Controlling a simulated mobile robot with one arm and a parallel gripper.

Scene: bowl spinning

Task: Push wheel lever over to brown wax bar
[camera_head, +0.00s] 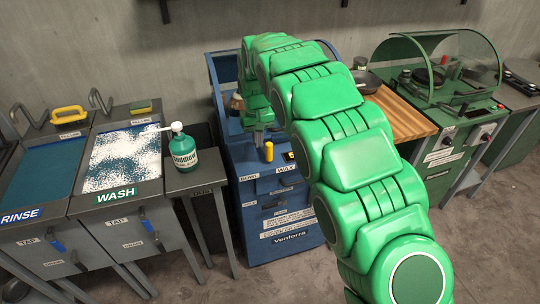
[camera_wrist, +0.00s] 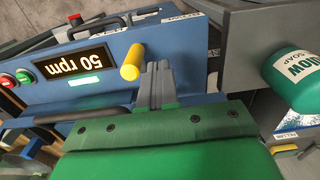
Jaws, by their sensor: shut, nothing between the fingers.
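A yellow lever knob (camera_head: 268,152) stands on the front of the blue machine (camera_head: 262,183), above labels reading BOWL and WAX. In the wrist view the yellow knob (camera_wrist: 130,62) is just left of my gripper's fingertips (camera_wrist: 158,68). I cannot tell whether they touch. My gripper is shut and empty, its grey fingers together. In the head view my green arm covers much of the machine's top. A brownish object (camera_head: 237,102) shows partly at the machine's left inside; I cannot tell whether it is the wax bar.
A display reading 50 rpm (camera_wrist: 75,62) sits on the machine's panel, with red (camera_wrist: 9,81) and green buttons beside it. A green soap bottle (camera_head: 183,153) stands on a small side table left of the machine. Wash (camera_head: 115,193) and rinse sinks are further left.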

